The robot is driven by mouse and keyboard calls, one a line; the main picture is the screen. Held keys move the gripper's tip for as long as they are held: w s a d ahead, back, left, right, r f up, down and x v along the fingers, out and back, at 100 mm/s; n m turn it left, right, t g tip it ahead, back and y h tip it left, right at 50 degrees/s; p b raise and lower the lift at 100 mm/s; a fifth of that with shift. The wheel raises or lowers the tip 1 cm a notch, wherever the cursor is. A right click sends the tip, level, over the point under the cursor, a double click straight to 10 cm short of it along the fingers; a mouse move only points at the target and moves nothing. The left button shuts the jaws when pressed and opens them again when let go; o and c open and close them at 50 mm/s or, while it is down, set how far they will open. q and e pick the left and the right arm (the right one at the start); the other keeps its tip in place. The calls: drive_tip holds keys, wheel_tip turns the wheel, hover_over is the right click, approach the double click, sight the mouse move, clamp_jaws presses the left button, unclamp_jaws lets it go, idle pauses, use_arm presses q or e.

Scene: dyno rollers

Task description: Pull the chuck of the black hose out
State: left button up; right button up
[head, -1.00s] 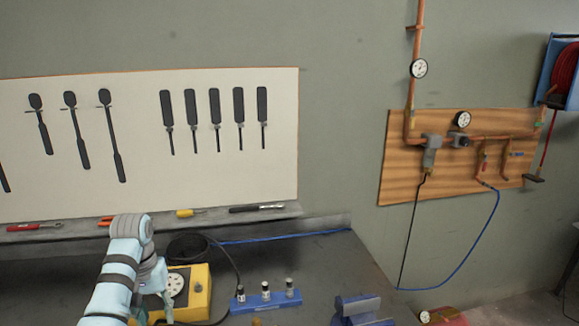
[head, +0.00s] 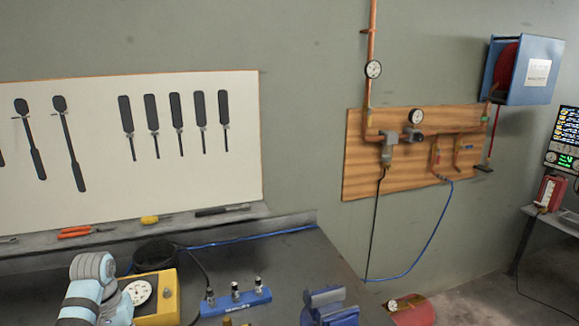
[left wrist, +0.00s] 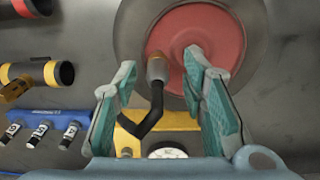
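In the left wrist view a short black hose (left wrist: 155,105) bends up from the yellow gauge box (left wrist: 178,120) to a brass-and-grey chuck (left wrist: 157,68). The chuck's end lies over a red disc (left wrist: 200,32); I cannot tell whether it touches it. My left gripper (left wrist: 155,75) is open, with its teal-padded fingers on either side of the chuck and hose, apart from both. In the head view the yellow box (head: 166,300) with its white gauge stands on the bench beside my left arm, and that gripper is hidden. My right gripper is not in view.
A blue block (head: 250,298) with three fittings stands right of the yellow box, and a blue vise (head: 325,300) farther right. A black coil (head: 153,252) lies behind the box. Another black hose (head: 375,225) hangs from the wall regulator (head: 388,143).

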use_arm(q)
drive_tip(key=shift+w+f, duration=0.15)
drive_tip(key=shift+f, duration=0.55)
drive_tip(key=shift+w+f, duration=0.1)
drive_tip(key=shift+f, duration=0.55)
drive_tip(key=shift+s+d, duration=0.1)
clamp_jaws()
drive_tip(key=shift+r, duration=0.15)
